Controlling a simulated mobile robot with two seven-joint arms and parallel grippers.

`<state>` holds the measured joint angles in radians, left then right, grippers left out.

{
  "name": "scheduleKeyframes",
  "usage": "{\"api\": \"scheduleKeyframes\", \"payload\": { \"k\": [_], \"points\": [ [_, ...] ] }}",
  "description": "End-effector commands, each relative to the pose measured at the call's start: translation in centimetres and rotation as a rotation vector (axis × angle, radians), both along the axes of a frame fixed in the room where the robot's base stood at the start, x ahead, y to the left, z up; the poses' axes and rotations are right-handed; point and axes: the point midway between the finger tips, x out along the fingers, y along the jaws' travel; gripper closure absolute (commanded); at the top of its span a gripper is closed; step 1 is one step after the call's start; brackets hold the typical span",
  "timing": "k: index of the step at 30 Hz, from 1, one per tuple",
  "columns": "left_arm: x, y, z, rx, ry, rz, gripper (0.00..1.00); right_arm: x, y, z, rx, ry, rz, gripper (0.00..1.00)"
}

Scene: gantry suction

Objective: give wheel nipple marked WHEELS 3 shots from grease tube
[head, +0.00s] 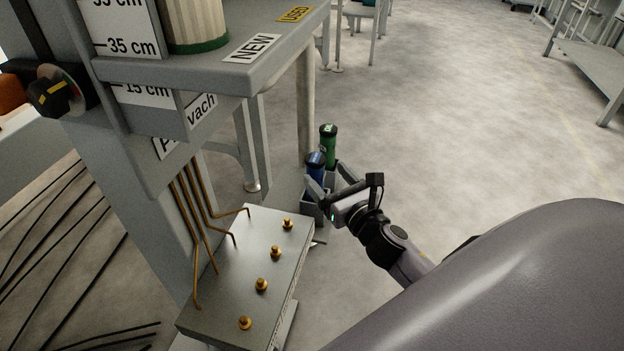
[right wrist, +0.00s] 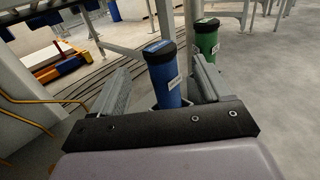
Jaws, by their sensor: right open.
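A blue tube (head: 316,168) with a dark cap and a green tube (head: 328,143) stand upright in a small grey holder (head: 309,209) beside the bench. My right gripper (head: 329,181) is open at the blue tube. In the right wrist view its fingers (right wrist: 160,76) stand on either side of the blue tube (right wrist: 166,80), with visible gaps. The green tube (right wrist: 206,42) is behind and right of it. Several brass nipples (head: 262,284) stand in a row on a grey block (head: 232,282). No WHEELS marking is readable. My left gripper is out of view.
Copper pipes (head: 194,215) run down to the block. A grey shelf (head: 260,62) with NEW and USED labels overhangs behind it and carries a cream container (head: 195,22). A shelf leg (head: 306,105) stands close to the tubes.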

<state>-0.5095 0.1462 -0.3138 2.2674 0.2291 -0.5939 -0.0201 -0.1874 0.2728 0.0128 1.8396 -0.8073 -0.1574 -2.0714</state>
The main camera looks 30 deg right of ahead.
Motion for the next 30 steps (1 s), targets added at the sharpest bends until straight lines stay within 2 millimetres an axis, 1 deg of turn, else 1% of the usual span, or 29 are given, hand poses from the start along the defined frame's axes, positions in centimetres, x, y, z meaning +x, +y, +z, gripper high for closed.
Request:
{"api": "scheduleKeyframes", "payload": {
  "k": [1,7,11,15,19,26,27,29,30],
  "points": [
    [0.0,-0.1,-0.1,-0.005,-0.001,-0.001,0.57,0.5,-0.1,0.0,0.000,-0.001,0.000,0.23],
    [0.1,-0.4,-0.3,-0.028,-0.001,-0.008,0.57,2.1,-0.2,-0.4,0.002,-0.002,0.000,0.23],
    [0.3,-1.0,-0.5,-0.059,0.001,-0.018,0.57,3.8,-0.4,-0.9,0.002,-0.002,0.000,0.23],
    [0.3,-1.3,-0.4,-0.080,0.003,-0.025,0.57,5.3,-0.5,-0.8,0.003,-0.001,0.000,0.23],
    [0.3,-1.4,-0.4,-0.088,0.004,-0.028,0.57,6.0,-0.6,-0.8,0.001,0.000,0.000,0.23],
    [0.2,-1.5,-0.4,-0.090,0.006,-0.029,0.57,6.1,-0.6,-0.7,0.002,0.001,0.000,0.23],
    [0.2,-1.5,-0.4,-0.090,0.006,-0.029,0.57,6.1,-0.6,-0.7,0.002,0.001,0.000,0.30],
    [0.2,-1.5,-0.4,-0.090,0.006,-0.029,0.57,6.1,-0.6,-0.7,0.002,0.000,0.000,0.49],
    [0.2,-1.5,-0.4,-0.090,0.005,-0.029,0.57,6.1,-0.6,-0.7,0.002,0.000,0.000,0.62]
  ]
}}
